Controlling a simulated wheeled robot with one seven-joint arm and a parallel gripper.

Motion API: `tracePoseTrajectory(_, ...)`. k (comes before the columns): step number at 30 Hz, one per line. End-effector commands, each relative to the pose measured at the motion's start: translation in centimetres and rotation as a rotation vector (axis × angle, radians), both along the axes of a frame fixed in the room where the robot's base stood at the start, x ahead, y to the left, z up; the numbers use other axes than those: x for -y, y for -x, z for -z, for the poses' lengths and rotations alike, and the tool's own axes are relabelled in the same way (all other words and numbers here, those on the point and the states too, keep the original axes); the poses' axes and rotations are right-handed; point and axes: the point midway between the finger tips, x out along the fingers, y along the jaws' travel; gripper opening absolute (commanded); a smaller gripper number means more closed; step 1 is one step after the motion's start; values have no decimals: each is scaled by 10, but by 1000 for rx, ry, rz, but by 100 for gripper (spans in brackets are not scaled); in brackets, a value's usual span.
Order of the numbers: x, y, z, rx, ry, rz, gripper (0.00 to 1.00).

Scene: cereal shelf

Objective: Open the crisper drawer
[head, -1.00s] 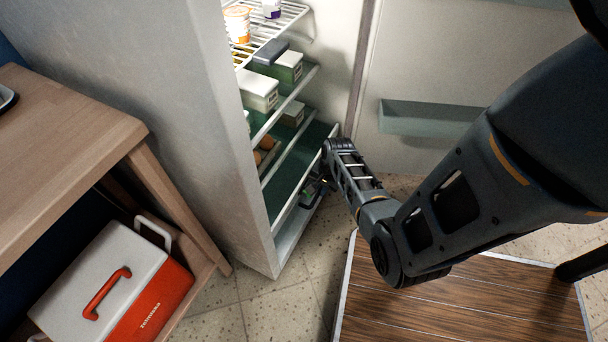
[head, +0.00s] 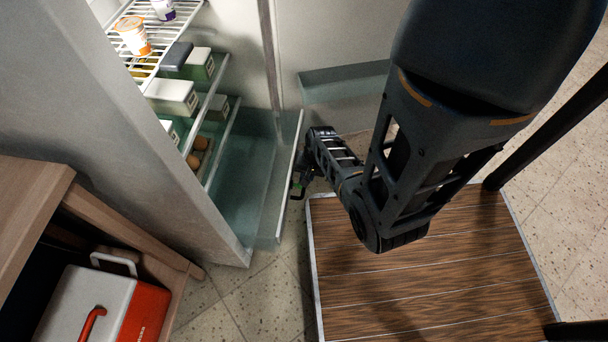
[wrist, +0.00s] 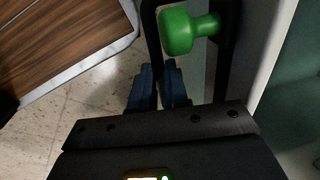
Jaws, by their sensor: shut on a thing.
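The crisper drawer (head: 283,181) is at the bottom of the open fridge. It is pulled out, and its green-tinted interior (head: 245,190) shows. My gripper (head: 300,187) is at the outer side of the drawer front, small and partly hidden by my wrist. In the wrist view my gripper's blue fingers (wrist: 158,86) are shut on the black drawer handle (wrist: 152,40), one on each side. A green knob (wrist: 190,32) sits beside the handle, between it and the pale drawer front (wrist: 262,60).
The fridge's open door has a bin (head: 345,82) to the right. Shelves above the drawer hold boxes (head: 172,96) and cups (head: 133,36). A wooden table (head: 30,205) and red-white cooler (head: 95,305) stand left. A wood-slatted platform (head: 430,260) lies right of the drawer.

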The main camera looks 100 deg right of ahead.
Motion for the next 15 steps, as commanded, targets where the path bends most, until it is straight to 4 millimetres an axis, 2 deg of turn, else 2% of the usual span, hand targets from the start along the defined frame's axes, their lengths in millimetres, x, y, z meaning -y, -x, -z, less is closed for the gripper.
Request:
tracePoseTrajectory(2,-1,0,1,-1,-1,0,0)
tracePoseTrajectory(3,-1,0,1,-1,-1,0,17)
tracePoseTrajectory(10,0,0,0,-1,-1,0,39)
tracePoseTrajectory(15,0,0,0,0,0,0,40)
